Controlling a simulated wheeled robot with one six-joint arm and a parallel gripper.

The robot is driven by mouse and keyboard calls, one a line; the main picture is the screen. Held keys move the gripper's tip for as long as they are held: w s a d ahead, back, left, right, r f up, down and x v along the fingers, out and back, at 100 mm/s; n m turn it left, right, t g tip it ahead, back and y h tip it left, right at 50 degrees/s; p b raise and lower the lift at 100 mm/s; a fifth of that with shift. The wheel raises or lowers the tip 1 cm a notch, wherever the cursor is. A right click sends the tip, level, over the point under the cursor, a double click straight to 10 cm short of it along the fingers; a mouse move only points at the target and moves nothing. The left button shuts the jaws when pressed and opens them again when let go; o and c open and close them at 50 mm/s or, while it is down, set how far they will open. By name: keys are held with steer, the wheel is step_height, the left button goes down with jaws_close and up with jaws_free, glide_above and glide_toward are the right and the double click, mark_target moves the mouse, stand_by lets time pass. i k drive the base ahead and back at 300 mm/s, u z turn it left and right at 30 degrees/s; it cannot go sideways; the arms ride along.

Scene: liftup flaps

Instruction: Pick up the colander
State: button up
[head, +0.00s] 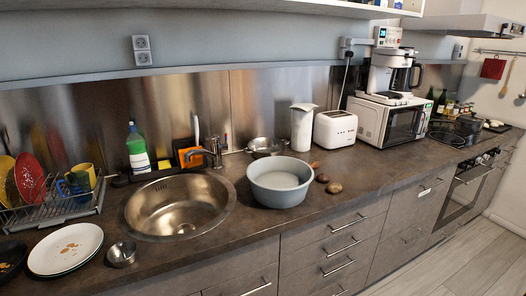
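A shiny metal bowl-shaped vessel (264,147) stands at the back of the counter, between the tap and the white canister; it looks like the colander, but holes are too small to make out. A large light-grey round basin (280,184) stands in front of it, right of the sink, and may hide part of its lower front. My gripper is not in view.
The round metal sink (180,205) is to the left, with the tap (208,154) behind it. A white canister (302,127), toaster (335,130) and microwave (388,118) stand right. Two brown round items (334,187) lie beside the basin. The counter's front right is clear.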

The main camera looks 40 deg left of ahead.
mark_target(261, 147)
steer(key=u, duration=0.5)
steer(key=i, duration=0.8)
steer(key=u, duration=1.2)
steer(key=i, duration=0.8)
steer(key=u, duration=0.05)
